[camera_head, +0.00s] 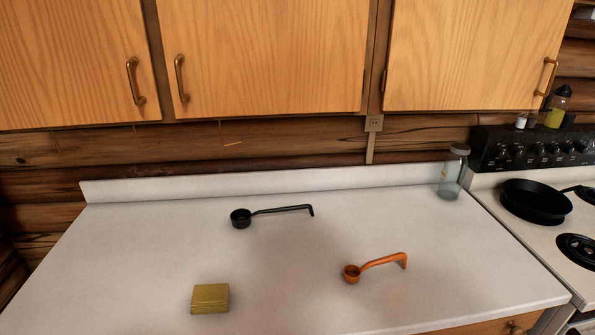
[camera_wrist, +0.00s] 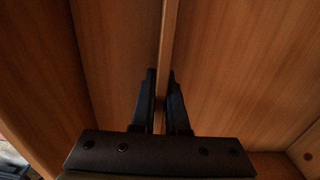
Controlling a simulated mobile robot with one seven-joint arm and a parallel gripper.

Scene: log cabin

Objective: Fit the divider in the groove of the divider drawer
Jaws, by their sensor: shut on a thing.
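In the wrist view my gripper (camera_wrist: 161,95) is shut on a thin wooden divider (camera_wrist: 169,40), seen edge-on as a narrow strip running up the picture between the two black fingers. Wooden surfaces of the divider drawer (camera_wrist: 235,70) lie around it on both sides. The divider's lower edge and the groove are hidden, so I cannot tell whether it sits in the groove. The head view shows neither my gripper, the divider nor the drawer's inside.
The white counter (camera_head: 130,250) holds a black scoop (camera_head: 241,218), an orange scoop (camera_head: 352,273), a yellow block (camera_head: 210,298) and a glass jar (camera_head: 451,177). A stove with a black pan (camera_head: 535,203) stands at the right. Wooden cabinets (camera_head: 262,55) hang above.

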